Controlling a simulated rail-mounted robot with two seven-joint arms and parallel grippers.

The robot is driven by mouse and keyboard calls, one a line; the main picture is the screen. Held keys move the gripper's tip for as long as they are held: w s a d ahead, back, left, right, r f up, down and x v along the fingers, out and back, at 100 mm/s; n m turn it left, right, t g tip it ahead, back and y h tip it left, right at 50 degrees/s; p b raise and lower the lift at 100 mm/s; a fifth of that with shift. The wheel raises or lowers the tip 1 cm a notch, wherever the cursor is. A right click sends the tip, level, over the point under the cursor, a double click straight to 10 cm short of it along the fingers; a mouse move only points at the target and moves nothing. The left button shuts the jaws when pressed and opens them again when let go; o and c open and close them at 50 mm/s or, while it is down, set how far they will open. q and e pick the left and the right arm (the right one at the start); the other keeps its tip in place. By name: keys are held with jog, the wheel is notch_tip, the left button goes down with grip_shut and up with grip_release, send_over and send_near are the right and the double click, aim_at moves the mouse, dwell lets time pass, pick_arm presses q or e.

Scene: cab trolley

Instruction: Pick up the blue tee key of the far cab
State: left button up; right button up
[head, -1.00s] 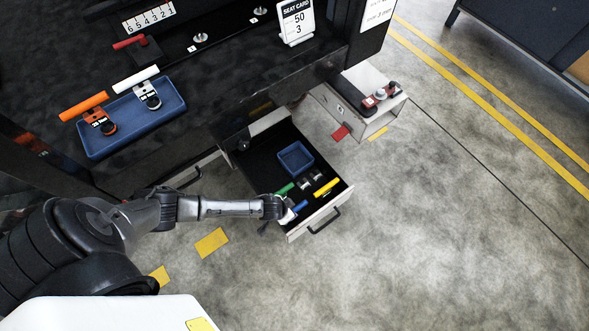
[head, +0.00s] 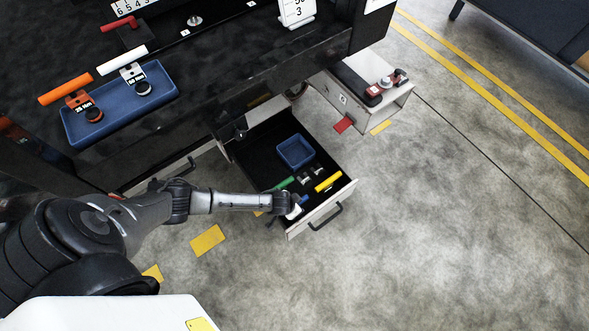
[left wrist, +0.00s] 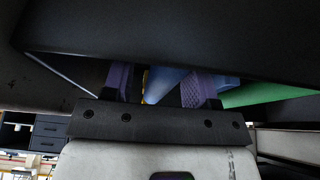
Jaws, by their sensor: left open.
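The blue tee key (head: 304,199) lies in the open drawer (head: 347,190), near its front, and is partly hidden by my left gripper (head: 296,207). In the left wrist view a blue bar (left wrist: 168,82) shows between the two purple-padded fingers of my left gripper (left wrist: 160,85). The fingers are apart, and I cannot tell whether they touch the bar. A dark surface hides the upper part of that view. My right gripper is not in view.
A green-handled key (head: 285,183) and a yellow-handled key (head: 327,182) lie close by in the drawer. A small blue tray (head: 295,151) sits further back. A larger blue tray (head: 158,108) on the dark top holds orange-handled and white-handled keys.

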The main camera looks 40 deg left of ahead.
pick_arm(q)
jog(key=shift+f, duration=0.1)
grip_shut()
dwell(0.4)
